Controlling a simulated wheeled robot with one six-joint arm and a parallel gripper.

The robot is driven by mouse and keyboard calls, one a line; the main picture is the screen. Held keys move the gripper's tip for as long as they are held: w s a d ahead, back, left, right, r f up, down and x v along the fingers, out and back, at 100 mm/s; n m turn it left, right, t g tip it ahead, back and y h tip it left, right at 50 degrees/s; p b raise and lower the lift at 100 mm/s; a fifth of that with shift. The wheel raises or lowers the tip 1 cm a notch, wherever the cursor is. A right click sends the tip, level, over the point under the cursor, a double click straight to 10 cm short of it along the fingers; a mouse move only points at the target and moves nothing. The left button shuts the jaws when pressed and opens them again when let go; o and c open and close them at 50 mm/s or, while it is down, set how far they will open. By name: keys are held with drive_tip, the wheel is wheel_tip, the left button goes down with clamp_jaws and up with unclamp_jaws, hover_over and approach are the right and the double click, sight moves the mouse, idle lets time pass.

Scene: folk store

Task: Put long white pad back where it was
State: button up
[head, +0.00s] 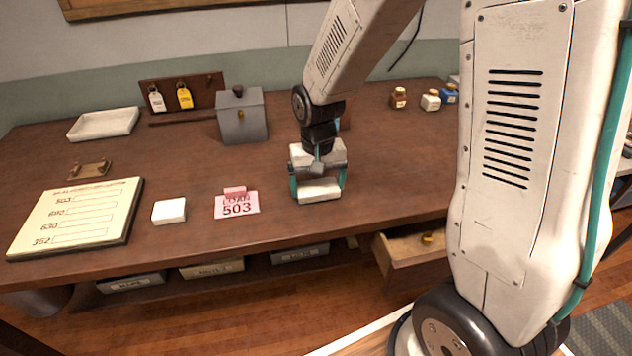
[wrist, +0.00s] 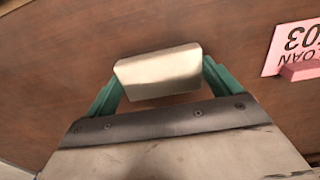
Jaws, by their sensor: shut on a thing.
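The long white pad (head: 319,192) is held between the green fingers of my gripper (head: 318,185), over the brown table to the right of the pink 503 card. I cannot tell whether the pad touches the tabletop. In the wrist view the pad (wrist: 158,73) spans the gap between both fingertips (wrist: 160,82). My gripper is shut on it. A shorter white pad (head: 169,211) lies flat on the table, left of the pink card.
The pink 503 card (head: 237,204) carries a small pink block. A ledger board (head: 75,218) lies at left. A grey box (head: 241,117), white tray (head: 104,124) and small jars (head: 431,100) stand farther back. An open drawer (head: 412,247) juts out at front right.

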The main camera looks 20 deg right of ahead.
sight(317, 187)
drive_tip(key=shift+f, duration=0.2)
drive_tip(key=o, duration=0.7)
drive_tip(key=shift+r, duration=0.15)
wheel_tip(317, 187, up, 11)
drive_tip(key=s+d+r+n, duration=0.1)
drive_tip(key=s+r, duration=0.3)
drive_tip(key=s, duration=0.7)
drive_tip(key=s+d+r+n+t, duration=0.1)
drive_tip(key=s+r, duration=0.4)
drive_tip(key=s, duration=0.7)
drive_tip(key=shift+d, duration=0.5)
